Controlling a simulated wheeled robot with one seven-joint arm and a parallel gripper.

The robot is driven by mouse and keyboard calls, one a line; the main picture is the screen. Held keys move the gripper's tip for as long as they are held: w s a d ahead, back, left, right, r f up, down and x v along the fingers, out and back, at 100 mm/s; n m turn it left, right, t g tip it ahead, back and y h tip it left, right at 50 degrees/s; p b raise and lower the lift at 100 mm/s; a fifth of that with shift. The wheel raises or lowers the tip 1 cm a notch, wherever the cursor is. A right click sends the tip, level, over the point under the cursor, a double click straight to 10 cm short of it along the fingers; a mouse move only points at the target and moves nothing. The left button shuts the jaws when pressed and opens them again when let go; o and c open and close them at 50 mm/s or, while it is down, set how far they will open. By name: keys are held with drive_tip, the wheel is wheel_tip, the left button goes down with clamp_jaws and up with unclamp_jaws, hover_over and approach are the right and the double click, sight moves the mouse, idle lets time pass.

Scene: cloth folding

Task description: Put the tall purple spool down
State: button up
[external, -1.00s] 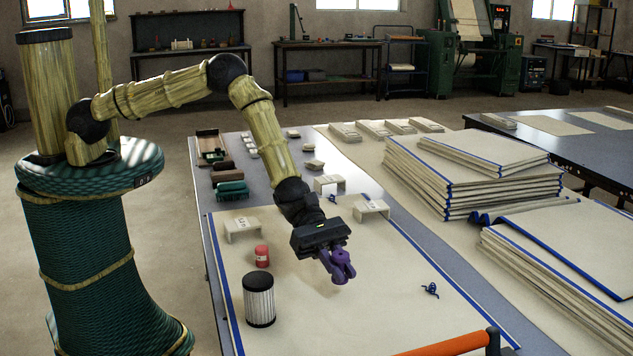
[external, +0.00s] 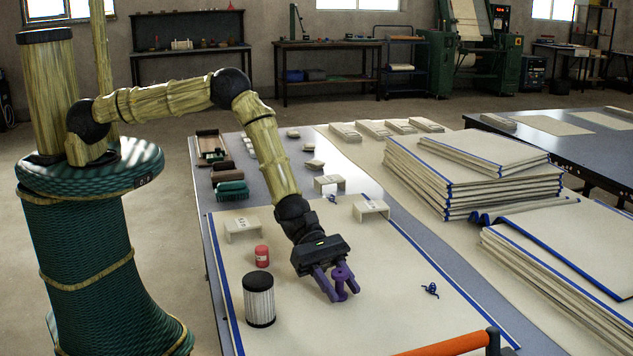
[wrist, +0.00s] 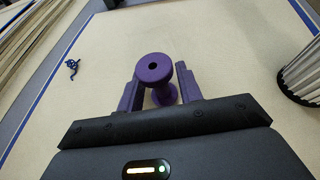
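The tall purple spool (external: 341,280) stands upright on the cream cloth (external: 390,290), with its wide top flange and narrow waist showing. In the wrist view the spool (wrist: 154,70) is between the two purple fingers of my gripper (wrist: 159,82). Gaps show between the fingers and the spool's waist, so my gripper (external: 344,294) is open around it, low over the cloth. The base of the spool is partly hidden by its top in the wrist view.
A black-capped pale ribbed cylinder (external: 259,300) and a small red spool (external: 262,255) stand left of my gripper. Blue thread (external: 430,290) lies to the right. Two cream stands (external: 242,226) (external: 371,208) are behind. An orange bar (external: 445,346) crosses the front.

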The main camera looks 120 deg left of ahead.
drive_tip(key=shift+r, duration=0.15)
drive_tip(key=shift+a, duration=0.1)
drive_tip(key=v, duration=1.2)
drive_tip(key=shift+d, duration=0.2)
drive_tip(key=s+d+r+m+g, duration=0.3)
drive_tip(key=s+d+m+g, duration=0.15)
drive_tip(key=s+m, duration=0.25)
drive_tip(key=s+d+r+m+g, duration=0.3)
drive_tip(key=s+d+m, duration=0.3)
drive_tip(key=s+m, duration=0.15)
drive_tip(key=s+a+r+m+y, duration=0.2)
drive_tip(key=s+r+m+y, duration=0.1)
drive_tip(key=s+m, duration=0.4)
drive_tip(key=s+a+r+m+g+y, duration=0.1)
drive_tip(key=s+r+m+y, duration=0.3)
drive_tip(key=s+m, duration=0.4)
drive_tip(key=s+a+r, duration=0.1)
drive_tip(key=s, duration=0.1)
drive_tip(key=shift+s+a+r, duration=0.35)
drive_tip(key=shift+a, duration=0.05)
